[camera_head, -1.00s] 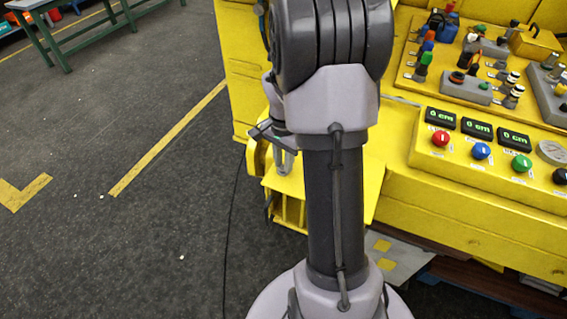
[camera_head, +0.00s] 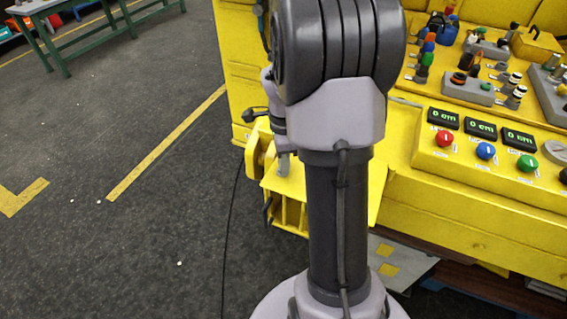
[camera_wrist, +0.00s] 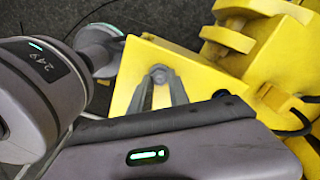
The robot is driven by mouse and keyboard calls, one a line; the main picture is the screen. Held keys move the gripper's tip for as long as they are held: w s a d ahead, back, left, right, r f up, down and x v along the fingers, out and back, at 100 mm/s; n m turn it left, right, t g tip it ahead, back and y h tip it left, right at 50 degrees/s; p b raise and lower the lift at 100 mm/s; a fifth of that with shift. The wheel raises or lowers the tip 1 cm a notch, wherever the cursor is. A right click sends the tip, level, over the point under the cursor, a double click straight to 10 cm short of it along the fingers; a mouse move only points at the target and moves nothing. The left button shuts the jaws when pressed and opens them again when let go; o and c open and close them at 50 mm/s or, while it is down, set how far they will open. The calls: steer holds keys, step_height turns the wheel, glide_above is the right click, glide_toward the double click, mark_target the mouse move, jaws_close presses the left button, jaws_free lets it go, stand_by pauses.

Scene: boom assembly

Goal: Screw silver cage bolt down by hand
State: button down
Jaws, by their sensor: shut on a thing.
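My gripper (camera_wrist: 160,75) points down at the yellow cage part (camera_wrist: 205,82) in the wrist view. Its two grey fingers come together at the tips, shut on a small grey thing at the yellow surface. This fits the silver cage bolt, but the fingers hide nearly all of it, so I cannot tell how deep it sits. In the head view my gripper (camera_head: 284,164) shows only partly, left of my arm, with its fingers at the yellow cage part (camera_head: 290,208) on the machine's side.
A yellow control panel (camera_head: 455,165) with coloured buttons and displays stands to the right. A black cable (camera_head: 229,225) hangs to the floor. Yellow lugs (camera_wrist: 245,35) and a dark cable stand close to the gripper. The floor at left is clear; a green table (camera_head: 85,30) stands far back.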

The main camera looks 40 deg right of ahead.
steer(key=shift+w+r+m, duration=0.1)
steer(key=shift+r+m, duration=0.05)
steer(key=shift+m, duration=0.15)
steer(key=c, duration=1.2)
jaws_free()
steer(key=shift+c, duration=0.2)
step_height(320, 180, up, 17)
steer(key=p, duration=0.6)
steer(key=shift+r, duration=0.15)
